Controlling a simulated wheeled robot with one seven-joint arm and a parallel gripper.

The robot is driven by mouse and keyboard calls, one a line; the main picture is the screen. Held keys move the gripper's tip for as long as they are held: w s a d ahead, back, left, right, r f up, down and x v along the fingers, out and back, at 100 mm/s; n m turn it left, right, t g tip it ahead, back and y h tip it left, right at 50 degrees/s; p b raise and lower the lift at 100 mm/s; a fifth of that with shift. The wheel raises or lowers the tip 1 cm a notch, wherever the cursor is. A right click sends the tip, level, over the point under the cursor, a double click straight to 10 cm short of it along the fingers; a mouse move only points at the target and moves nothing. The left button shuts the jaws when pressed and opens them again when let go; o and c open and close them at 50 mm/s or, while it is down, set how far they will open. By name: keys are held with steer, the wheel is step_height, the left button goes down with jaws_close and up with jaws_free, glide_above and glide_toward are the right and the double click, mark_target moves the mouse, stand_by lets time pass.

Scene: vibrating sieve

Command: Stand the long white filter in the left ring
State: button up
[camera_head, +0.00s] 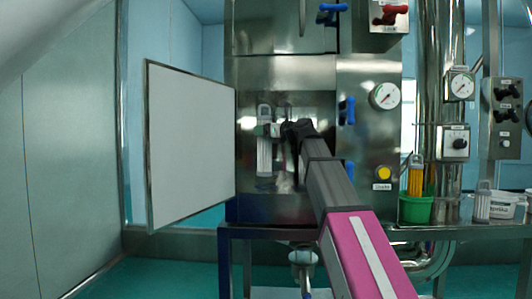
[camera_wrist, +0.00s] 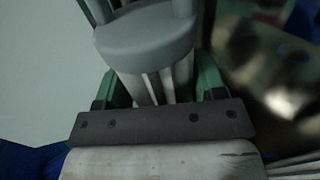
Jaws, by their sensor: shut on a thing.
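The long white filter (camera_head: 264,157) is upright inside the open steel chamber, with its grey looped cap at the top. My gripper (camera_head: 276,130) reaches in from the right and is shut on the filter near its cap. In the wrist view, the green-sided fingers hold the white ribbed filter (camera_wrist: 158,87) just by its round grey cap. I cannot make out the left ring in either view. Whether the filter's lower end is seated or hangs free cannot be told.
The chamber door (camera_head: 190,145) stands open on the left. A green tub (camera_head: 416,210) with an orange filter (camera_head: 415,180), a shorter white filter (camera_head: 483,204) and a white bucket (camera_head: 506,209) stand on the bench at right. A yellow button (camera_head: 383,173) is right of the chamber.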

steer(key=w, duration=1.2)
step_height(320, 180, down, 7)
steer(key=shift+s, duration=0.2)
steer(key=shift+d+f, duration=0.1)
steer(key=o, duration=1.2)
steer(key=shift+o, duration=0.2)
steer(key=v, duration=1.2)
